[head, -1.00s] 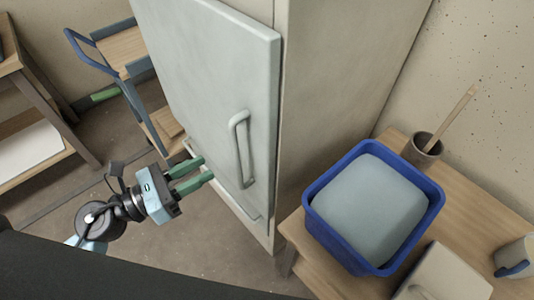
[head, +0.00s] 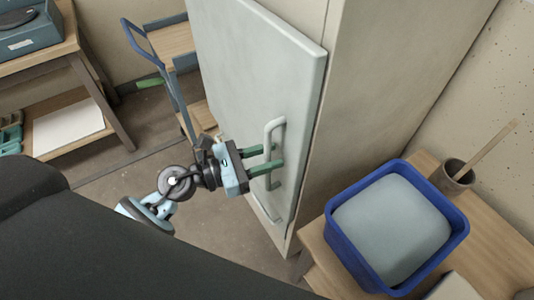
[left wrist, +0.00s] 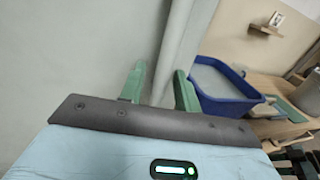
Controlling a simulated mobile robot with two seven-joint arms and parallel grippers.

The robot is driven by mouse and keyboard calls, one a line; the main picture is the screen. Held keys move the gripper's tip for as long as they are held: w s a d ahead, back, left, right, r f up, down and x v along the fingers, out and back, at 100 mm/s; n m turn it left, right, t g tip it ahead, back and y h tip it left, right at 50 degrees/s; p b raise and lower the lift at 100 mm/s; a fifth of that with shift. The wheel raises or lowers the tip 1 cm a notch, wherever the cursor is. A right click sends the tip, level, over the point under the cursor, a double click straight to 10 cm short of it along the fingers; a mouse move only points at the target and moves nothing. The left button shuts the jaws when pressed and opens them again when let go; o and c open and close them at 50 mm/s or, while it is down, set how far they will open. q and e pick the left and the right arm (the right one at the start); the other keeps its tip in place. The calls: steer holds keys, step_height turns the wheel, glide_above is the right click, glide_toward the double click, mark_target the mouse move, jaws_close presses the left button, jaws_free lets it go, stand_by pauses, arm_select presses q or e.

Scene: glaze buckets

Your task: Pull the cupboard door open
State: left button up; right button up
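The cupboard door (head: 255,70) is a pale grey-green panel that appears closed against the beige cupboard (head: 375,90). Its upright bar handle (head: 268,135) is on the door's right side. My left gripper (head: 277,156) is at the handle, with its two green fingers apart and pointing at the door. In the left wrist view the handle (left wrist: 172,50) runs between the fingers (left wrist: 160,72), nearer the right one, with a gap showing on its left. Contact with the fingers is not clear. My right gripper is not in view.
A blue tub (head: 355,255) with a grey fill stands on a wooden table (head: 490,255) right of the cupboard. A brown pot (head: 453,177) with a stick is behind it. A blue-handled cart (head: 172,42) stands left of the cupboard. The floor (head: 115,195) before the door is partly clear.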

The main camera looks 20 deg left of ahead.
arm_select(q)
steer(key=shift+w+d, duration=0.1)
steer(key=shift+w, duration=0.05)
steer(key=shift+c, duration=0.4)
jaws_close()
